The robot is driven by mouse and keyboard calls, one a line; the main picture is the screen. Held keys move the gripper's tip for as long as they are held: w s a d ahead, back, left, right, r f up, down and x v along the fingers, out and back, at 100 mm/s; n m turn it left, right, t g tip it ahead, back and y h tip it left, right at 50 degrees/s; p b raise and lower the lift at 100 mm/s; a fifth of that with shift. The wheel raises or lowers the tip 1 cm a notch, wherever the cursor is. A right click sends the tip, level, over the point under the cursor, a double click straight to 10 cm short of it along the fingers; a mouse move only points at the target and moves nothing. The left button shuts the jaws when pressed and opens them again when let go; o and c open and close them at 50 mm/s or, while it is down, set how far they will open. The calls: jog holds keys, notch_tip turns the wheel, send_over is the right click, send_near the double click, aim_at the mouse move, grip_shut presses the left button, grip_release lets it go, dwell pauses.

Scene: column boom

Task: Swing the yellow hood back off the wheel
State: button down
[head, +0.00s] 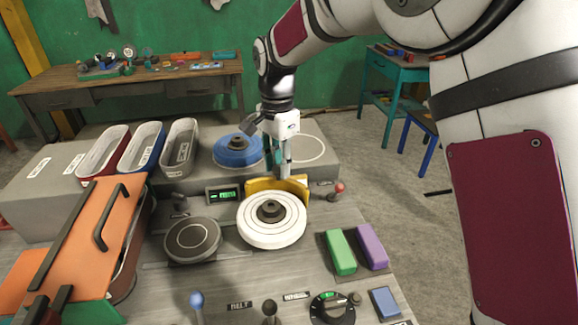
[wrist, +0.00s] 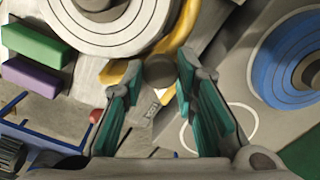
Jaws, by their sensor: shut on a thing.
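The yellow hood (head: 262,185) stands at the back edge of the white wheel (head: 288,225). The wheel's top face with its dark hub is uncovered. In the wrist view the hood shows as a curved yellow band (wrist: 118,74) along the rim of the wheel (wrist: 142,22). My gripper (head: 284,173) reaches down from above at the hood's back side. In the wrist view its green-padded fingers (wrist: 158,78) are on either side of a dark round knob (wrist: 160,66) at the hood. They are shut on it. The fingertips' exact contact is partly hidden.
A blue disc (head: 238,150) lies behind on the grey bench, with a white-ringed spot right of it. A dark disc (head: 193,239) sits left of the wheel. Green (head: 340,252) and purple (head: 371,246) blocks lie right. A red knob (head: 339,187) stands near the hood.

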jog(key=shift+a+n+b, duration=0.3)
jog(key=shift+a+n, duration=0.85)
jog(key=shift+n, duration=0.25)
jog(key=c, duration=1.2)
grip_release()
jog(key=shift+c, duration=0.2)
notch_tip(320, 180, up, 12)
